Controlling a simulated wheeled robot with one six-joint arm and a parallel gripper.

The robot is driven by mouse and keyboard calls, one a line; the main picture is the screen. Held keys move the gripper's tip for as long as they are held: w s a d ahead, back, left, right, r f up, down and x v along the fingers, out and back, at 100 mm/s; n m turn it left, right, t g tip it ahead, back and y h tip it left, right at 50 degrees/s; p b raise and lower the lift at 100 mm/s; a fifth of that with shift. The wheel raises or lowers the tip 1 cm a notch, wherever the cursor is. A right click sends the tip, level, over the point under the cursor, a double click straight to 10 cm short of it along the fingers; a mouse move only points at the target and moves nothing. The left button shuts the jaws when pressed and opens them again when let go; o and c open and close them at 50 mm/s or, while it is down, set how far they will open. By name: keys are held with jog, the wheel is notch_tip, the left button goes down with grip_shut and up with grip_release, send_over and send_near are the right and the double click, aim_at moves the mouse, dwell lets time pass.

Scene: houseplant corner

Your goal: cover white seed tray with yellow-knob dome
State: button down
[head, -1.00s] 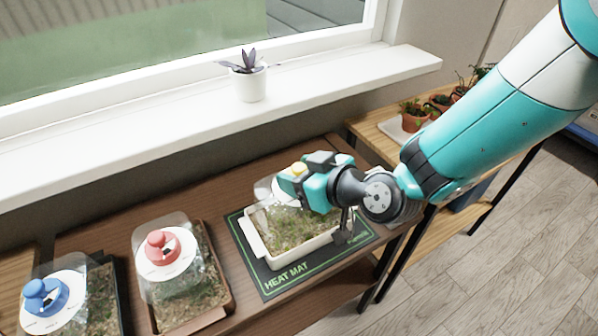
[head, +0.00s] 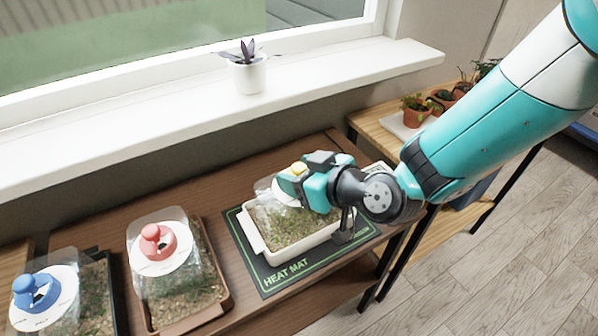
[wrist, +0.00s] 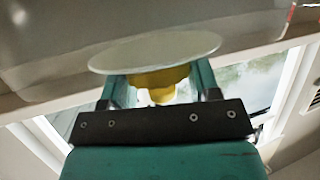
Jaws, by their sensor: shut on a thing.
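The white seed tray (head: 308,241) sits on the dark heat mat, filled with soil and small green sprouts. My gripper (head: 293,172) is over the tray's back part, shut on the yellow knob (head: 299,168) of a clear dome (head: 265,190). In the wrist view the yellow knob (wrist: 158,82) is between the two fingers, against a pale disc (wrist: 155,50). Most of the dome is hidden behind my gripper in the head view. I cannot tell whether its rim touches the tray.
A red-knob dome (head: 160,245) covers a brown tray to the left, and a blue-knob dome (head: 45,295) stands farther left. The heat mat (head: 285,278) shows around the white tray. A potted plant (head: 248,75) stands on the windowsill behind.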

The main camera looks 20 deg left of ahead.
jog(key=shift+f+b, duration=0.1)
jog(key=shift+b, duration=0.25)
dwell(0.6)
jog(key=shift+c, duration=1.3)
grip_release()
jog(key=b+v, duration=1.3)
jog(key=v, duration=0.4)
jog(key=s+d+f+m+g+h, duration=0.3)
jog(key=s+d+h, duration=0.1)
jog(key=d, duration=0.3)
jog(key=s+d+f+m+g+h, duration=0.25)
jog(key=s+d+h, duration=0.2)
jog(key=d, duration=0.35)
notch_tip(320, 180, up, 22)
jog(key=p, duration=2.1)
jog(key=shift+a+m+p, duration=0.25)
jog(key=shift+m+p, duration=0.15)
jog(key=shift+m, duration=0.05)
